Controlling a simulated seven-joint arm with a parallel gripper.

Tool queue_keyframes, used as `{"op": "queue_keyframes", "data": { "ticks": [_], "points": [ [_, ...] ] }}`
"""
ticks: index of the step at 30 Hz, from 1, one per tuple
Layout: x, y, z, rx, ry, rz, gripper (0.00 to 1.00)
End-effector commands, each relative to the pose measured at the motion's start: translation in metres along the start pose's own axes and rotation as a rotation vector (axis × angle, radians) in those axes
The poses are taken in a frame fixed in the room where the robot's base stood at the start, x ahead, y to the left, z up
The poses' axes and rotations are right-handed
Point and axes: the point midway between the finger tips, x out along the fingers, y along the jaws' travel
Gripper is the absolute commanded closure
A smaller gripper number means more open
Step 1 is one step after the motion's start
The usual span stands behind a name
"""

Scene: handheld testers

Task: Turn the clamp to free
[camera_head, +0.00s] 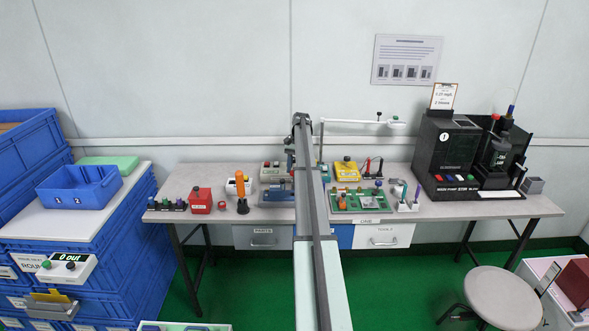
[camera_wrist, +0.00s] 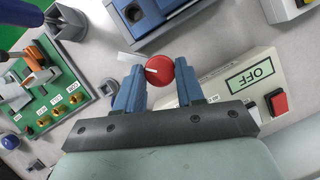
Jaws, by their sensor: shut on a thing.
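A round red knob (camera_wrist: 160,70) with a white pointer line shows in the wrist view; the line points left. It looks like the clamp's knob, but I cannot read a "free" mark near it. My gripper (camera_wrist: 159,76) has its two blue fingers on the knob's left and right sides and is shut on it. A small pale plate (camera_wrist: 130,59) lies just left of the knob. What is under the knob is hidden. In the head view my arm covers the gripper and the knob.
A cream box (camera_wrist: 225,100) with an OFF label and a red button (camera_wrist: 278,102) lies close to the right finger. A dark blue-grey device (camera_wrist: 150,18) stands above the knob.

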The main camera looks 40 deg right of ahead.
Motion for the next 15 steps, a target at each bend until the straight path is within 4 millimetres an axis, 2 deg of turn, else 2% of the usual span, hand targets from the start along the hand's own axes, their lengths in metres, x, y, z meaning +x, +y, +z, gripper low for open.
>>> {"op": "queue_keyframes", "data": {
  "ticks": [4,5,6,12,15],
  "points": [
    [0.0000,0.0003,-0.0001,0.002,0.001,0.000,0.93],
    [0.0001,0.0003,-0.0001,0.002,0.001,0.000,0.59],
    [0.0001,0.0003,-0.0001,0.002,0.001,0.000,0.55],
    [0.0001,0.0002,-0.0001,0.002,0.000,0.000,0.37],
    [0.0001,0.0001,0.0000,0.002,0.000,0.000,0.37]
  ]
}}
